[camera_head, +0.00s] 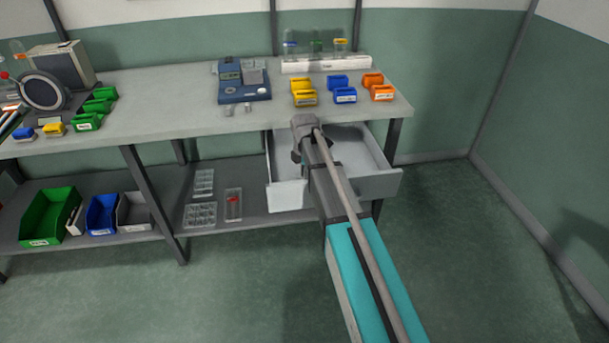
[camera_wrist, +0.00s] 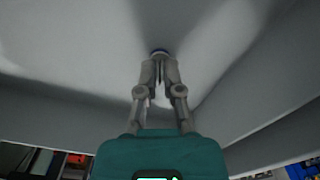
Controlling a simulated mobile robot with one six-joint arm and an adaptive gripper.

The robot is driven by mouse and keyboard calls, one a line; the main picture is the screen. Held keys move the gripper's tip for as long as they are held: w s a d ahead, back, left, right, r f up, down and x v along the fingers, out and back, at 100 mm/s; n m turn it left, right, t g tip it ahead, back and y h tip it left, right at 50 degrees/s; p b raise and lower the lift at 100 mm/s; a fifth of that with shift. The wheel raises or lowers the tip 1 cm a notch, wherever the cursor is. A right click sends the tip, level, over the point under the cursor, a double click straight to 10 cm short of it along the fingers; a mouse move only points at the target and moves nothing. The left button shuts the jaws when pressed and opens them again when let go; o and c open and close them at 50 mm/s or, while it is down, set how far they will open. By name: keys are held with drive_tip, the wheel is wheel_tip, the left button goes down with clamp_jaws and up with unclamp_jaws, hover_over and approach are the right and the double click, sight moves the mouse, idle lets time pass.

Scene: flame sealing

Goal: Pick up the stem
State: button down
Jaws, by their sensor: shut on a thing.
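My gripper (camera_wrist: 159,68) is shut in the wrist view, with its fingertips close together around a small thing. A small round blue-edged end (camera_wrist: 159,51) shows just past the fingertips; I take it to be the stem, but most of it is hidden by the fingers. Behind it is the pale inside of an open drawer (camera_head: 352,143). In the head view my arm reaches over this drawer, and the fingertips and the held thing cannot be made out.
The drawer front (camera_head: 376,187) juts out below the workbench (camera_head: 165,106). On the bench stand a blue device (camera_head: 244,92) and yellow bins (camera_head: 303,91), blue bins (camera_head: 344,95) and orange bins (camera_head: 381,93). A lower shelf (camera_head: 265,218) holds clear trays and larger bins. The floor at right is clear.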

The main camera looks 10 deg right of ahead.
drive_tip(key=shift+r, duration=0.2)
drive_tip(key=shift+r+p, duration=0.7)
drive_tip(key=shift+p, duration=0.25)
drive_tip(key=s+r+p, duration=1.1)
drive_tip(key=s, duration=0.3)
drive_tip(key=shift+d, duration=0.3)
